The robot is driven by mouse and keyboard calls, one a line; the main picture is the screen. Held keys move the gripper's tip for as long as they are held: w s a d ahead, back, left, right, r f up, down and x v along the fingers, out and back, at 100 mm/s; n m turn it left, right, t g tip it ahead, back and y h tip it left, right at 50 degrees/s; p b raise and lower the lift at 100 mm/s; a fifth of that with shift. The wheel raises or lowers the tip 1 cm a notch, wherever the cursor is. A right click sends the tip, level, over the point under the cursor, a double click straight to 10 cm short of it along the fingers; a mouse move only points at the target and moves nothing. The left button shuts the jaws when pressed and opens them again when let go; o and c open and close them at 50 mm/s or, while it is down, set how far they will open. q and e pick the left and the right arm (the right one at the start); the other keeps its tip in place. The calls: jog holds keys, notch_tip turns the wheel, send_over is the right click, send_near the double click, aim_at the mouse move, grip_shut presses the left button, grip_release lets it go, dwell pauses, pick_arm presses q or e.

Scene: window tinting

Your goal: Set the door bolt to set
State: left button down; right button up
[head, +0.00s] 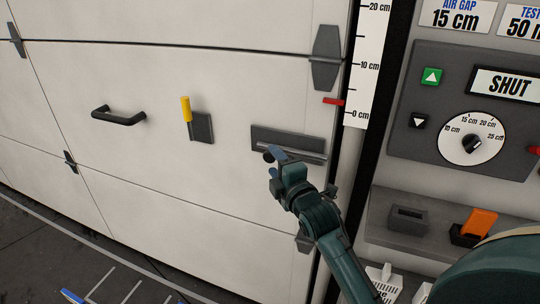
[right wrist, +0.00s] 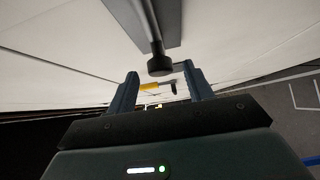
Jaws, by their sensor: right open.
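The door bolt is a dark plate (head: 290,138) with a grey rod on the pale sectional door, near its right edge. A dark round knob (head: 268,156) is at the rod's left end. The right wrist view shows the knob (right wrist: 160,66) on its bar, close to the line between the fingertips. My right gripper (head: 276,163) is open at the knob, its fingers on either side of it. I cannot tell whether they touch it. The gripper covers part of the bolt in the head view. My left gripper is not in view.
A yellow-handled lever (head: 187,110) and a black pull handle (head: 118,115) are on the door to the left. On the right are a height scale (head: 367,60), a control panel (head: 400,140) with a SHUT display (head: 507,85), and a grey shelf (head: 380,222) with an orange item (head: 481,222).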

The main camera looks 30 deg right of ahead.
aim_at(272, 159)
jog(key=shift+w+d, duration=0.1)
jog(key=shift+w, duration=1.75)
jog(key=shift+c, duration=0.4)
grip_shut()
